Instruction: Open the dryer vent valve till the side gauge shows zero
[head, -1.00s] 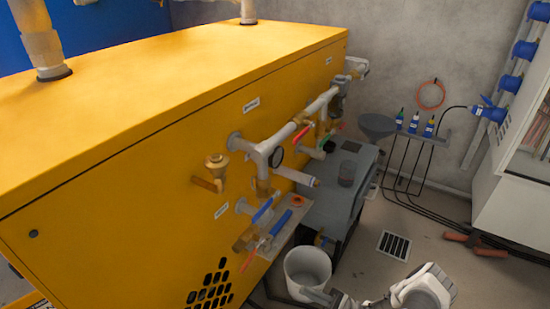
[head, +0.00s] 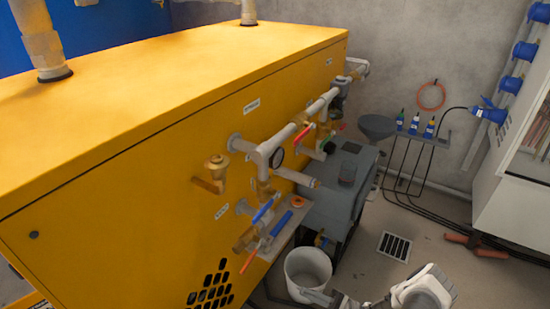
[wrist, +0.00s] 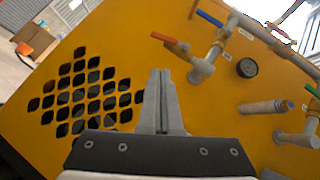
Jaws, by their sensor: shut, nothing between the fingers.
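A yellow cabinet (head: 120,190) carries grey pipework with several lever valves. A dark round gauge (head: 276,157) sits on the pipe; its reading is too small to tell, and it also shows in the wrist view (wrist: 246,67). A red lever (head: 302,134) and a green lever (head: 323,141) are near the gauge. A blue lever (head: 263,209) and an orange-red lever (head: 249,261) are lower down. The labels are unreadable, so I cannot tell which valve is the dryer vent. My gripper (wrist: 162,73) is shut and empty, in front of the cabinet, apart from the levers.
A white bucket (head: 307,268) stands on the floor by my gripper. A grey unit (head: 340,190) stands beside the cabinet. A small tray (head: 285,238) sticks out below the pipes. A floor drain (head: 394,247) and cables lie to the right. Open floor lies around the drain.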

